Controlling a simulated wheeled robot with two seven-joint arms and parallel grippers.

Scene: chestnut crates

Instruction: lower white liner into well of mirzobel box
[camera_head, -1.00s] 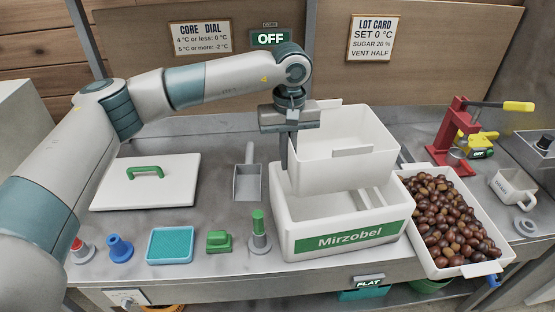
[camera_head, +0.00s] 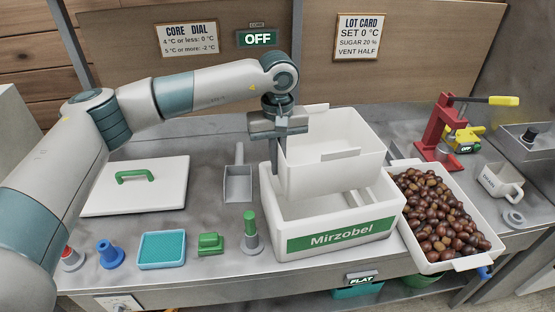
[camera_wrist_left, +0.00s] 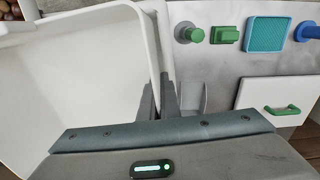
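The white liner (camera_head: 335,172) is an open tub held above the white Mirzobel box (camera_head: 296,246), which has a green label on its front. The liner's lower part overlaps the box's opening in the head view, and part of the box's inside shows below and to its right. My left gripper (camera_head: 276,165) is shut on the liner's left wall. In the left wrist view, the fingers (camera_wrist_left: 160,98) stand at the wall of the liner (camera_wrist_left: 75,75). How far the liner's base sits below the box rim is hard to tell. My right gripper is not in view.
A white tray of chestnuts (camera_head: 409,239) stands close to the box's right. A green-topped grey tool (camera_head: 251,235) and a scoop (camera_head: 238,183) stand to its left. A white lid with green handle (camera_head: 160,195) lies farther left. A red press (camera_head: 437,125) is at back right.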

